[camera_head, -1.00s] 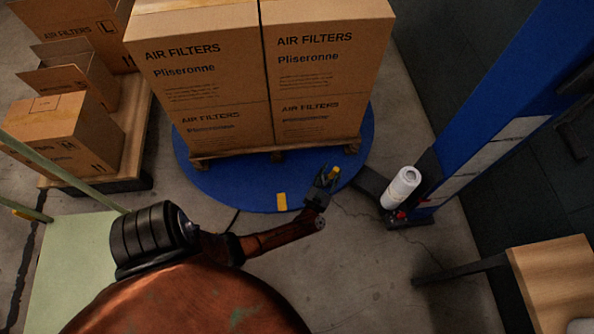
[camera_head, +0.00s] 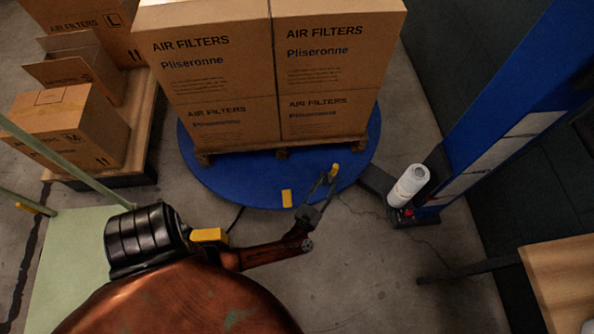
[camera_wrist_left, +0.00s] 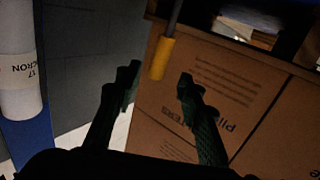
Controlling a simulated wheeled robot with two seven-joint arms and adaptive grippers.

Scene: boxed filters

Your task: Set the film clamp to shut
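The film clamp shows as a grey rod with a yellow grip (camera_head: 334,170) near the front right edge of the blue turntable. In the left wrist view its yellow grip (camera_wrist_left: 162,58) hangs in the gap between my fingers, a little beyond the tips. My left gripper (camera_head: 323,186) is open beside the clamp, with its two dark fingers (camera_wrist_left: 158,88) well apart and empty. I cannot tell whether the fingers touch the grip. The clamp's base is hard to make out. My right gripper is not in view.
Stacked air filter boxes (camera_head: 230,65) stand on a pallet on the blue turntable (camera_head: 255,190). A white film roll (camera_head: 408,186) stands by the blue mast (camera_head: 480,120) at right. Loaded boxes (camera_head: 70,125) are at left, a wooden table (camera_head: 560,275) at lower right. Floor between is free.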

